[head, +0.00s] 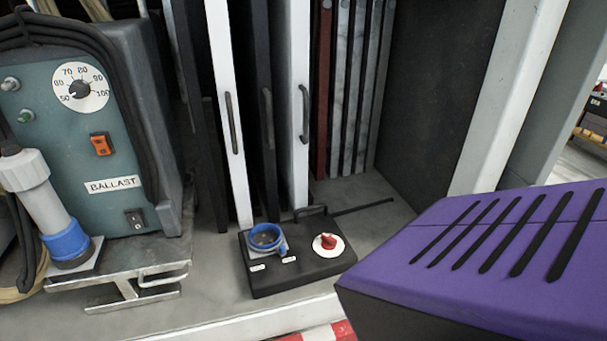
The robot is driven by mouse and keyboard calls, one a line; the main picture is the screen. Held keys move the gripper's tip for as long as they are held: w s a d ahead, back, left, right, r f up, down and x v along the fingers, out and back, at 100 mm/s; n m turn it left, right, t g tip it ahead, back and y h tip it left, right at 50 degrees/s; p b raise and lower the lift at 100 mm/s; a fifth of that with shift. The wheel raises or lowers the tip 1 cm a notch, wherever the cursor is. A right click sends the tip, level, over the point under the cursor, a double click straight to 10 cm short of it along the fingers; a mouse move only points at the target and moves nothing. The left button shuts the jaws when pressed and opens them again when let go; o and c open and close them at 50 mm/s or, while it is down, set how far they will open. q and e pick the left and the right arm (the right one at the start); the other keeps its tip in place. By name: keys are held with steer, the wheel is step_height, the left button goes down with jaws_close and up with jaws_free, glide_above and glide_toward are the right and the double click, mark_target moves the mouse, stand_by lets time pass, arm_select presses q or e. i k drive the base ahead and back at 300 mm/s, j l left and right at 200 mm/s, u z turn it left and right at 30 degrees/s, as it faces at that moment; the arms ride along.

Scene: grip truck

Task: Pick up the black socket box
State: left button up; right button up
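The black socket box (310,270) sits on the grey truck floor near its front edge. It is a low black box with a blue round socket (266,237) at its left, a red knob on a white disc (328,243) at its right, and small white labels. A dark handle or cable end shows at its back edge, and a thin black rod or cable runs right from there. Neither of my grippers is in the head view.
A teal ballast unit (110,160) with a dial stands at the left on a metal bracket. White and dark upright panels (298,150) with handles stand behind the box. A purple slotted case (480,250) fills the lower right, close to the box's right side.

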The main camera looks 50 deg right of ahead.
mark_target(305, 263)
steer(key=z, duration=1.5)
steer(key=l, duration=0.95)
steer(key=k+u, duration=0.05)
